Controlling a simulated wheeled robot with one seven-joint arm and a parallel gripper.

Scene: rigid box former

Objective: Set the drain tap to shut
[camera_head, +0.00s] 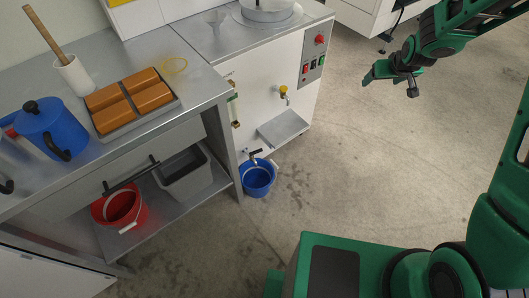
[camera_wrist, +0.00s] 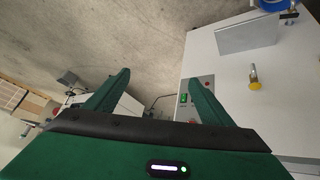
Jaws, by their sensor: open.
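A tap with a yellow handle (camera_head: 284,90) sticks out of the white machine's front, above a metal drip shelf. It also shows in the wrist view (camera_wrist: 255,82). A lower tap with a dark handle (camera_head: 254,154) sits near the machine's bottom, over a blue bucket (camera_head: 258,181). This lower one looks like the drain tap; its handle is too small to tell its setting. My gripper (camera_head: 389,87) is open and empty in the air, right of the machine and apart from both taps. Its spread fingers (camera_wrist: 157,80) show in the wrist view.
The metal drip shelf (camera_head: 283,128) juts out above the blue bucket. A control panel (camera_head: 314,55) has a red button and switches. The left bench (camera_head: 150,125) holds a blue jug, orange blocks and a pot; a red bucket and grey bin sit below. The floor right of the machine is clear.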

